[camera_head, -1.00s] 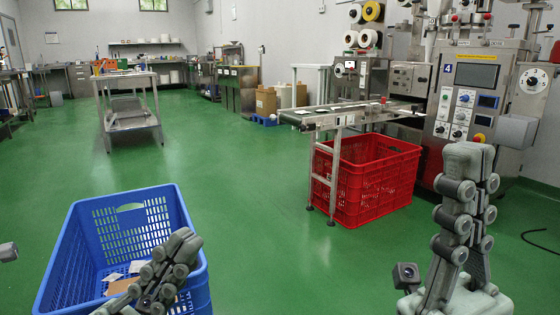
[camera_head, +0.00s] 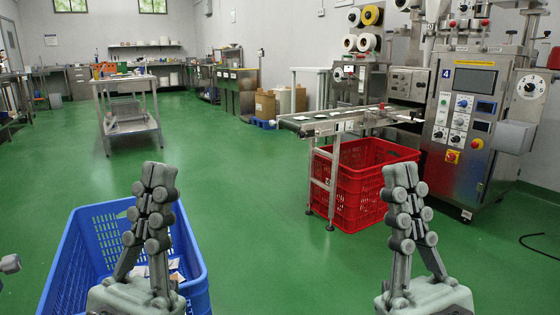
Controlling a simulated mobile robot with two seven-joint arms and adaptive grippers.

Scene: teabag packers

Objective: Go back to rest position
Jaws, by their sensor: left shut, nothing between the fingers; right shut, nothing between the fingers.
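My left gripper (camera_head: 158,172) is shut and empty. It points upward in front of the blue crate and hides part of it. My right gripper (camera_head: 398,172) is also shut and empty. It points upward over the green floor, in front of the red crate's lower right part in the picture. The two grippers stand at about the same height, well apart, each leaning slightly.
A blue crate (camera_head: 72,262) with some packets inside stands at the lower left. A red crate (camera_head: 345,205) stands under the conveyor (camera_head: 300,123) beside the packing machine (camera_head: 470,105). Green floor (camera_head: 270,240) is clear between the grippers.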

